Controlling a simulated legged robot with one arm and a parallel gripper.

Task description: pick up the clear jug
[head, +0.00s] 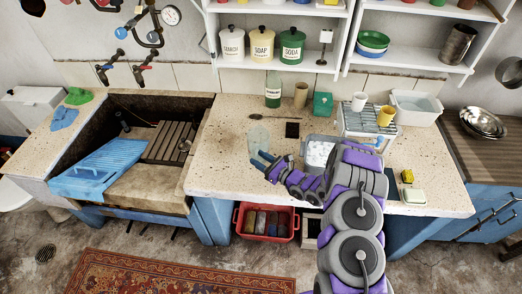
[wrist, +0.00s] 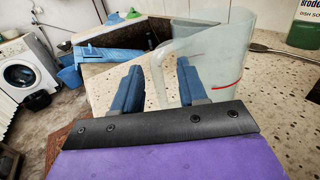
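The clear jug (head: 258,138) stands upright on the speckled counter, just beyond my gripper (head: 263,163) in the head view. In the wrist view the jug (wrist: 228,62) is large and close, with a red line low on its wall and its handle on the left side. My gripper (wrist: 158,88) is open, with its two blue fingers apart. The jug's handle shows in the gap between the fingers, and neither finger clearly touches it. The lower part of the jug is partly hidden behind the right finger and the gripper body.
A clear container of white pieces (head: 319,153) stands right of my gripper, partly behind my arm. A green bottle (head: 273,90) and a wooden-coloured cup (head: 301,95) stand behind the jug. Counter left of the jug is clear.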

